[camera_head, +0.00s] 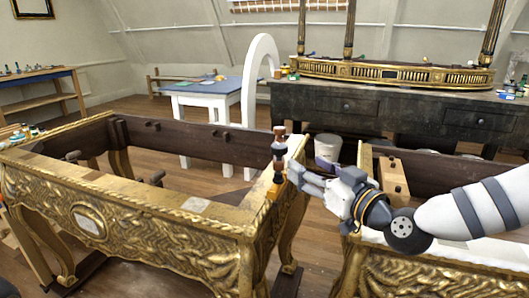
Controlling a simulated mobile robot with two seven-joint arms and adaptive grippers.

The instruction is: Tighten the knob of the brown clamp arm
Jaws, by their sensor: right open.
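A small clamp (277,168) with brown and orange parts stands upright at the corner of the left gilt console frame (150,215). A dark and brown knob-like part tops it; its parts are too small to tell apart surely. My right gripper (294,174) comes in from the right, with its fingertips close beside the clamp on its right. Its jaws are open. I cannot tell whether a fingertip touches the clamp. My left gripper is not in view.
Another gilt frame (430,275) stands under my right arm, with a wooden block (392,177) on it. Behind are a white arch (262,60), a blue-topped table (205,88), a white bucket (327,147) and a dark cabinet (400,105). Wooden floor shows between them.

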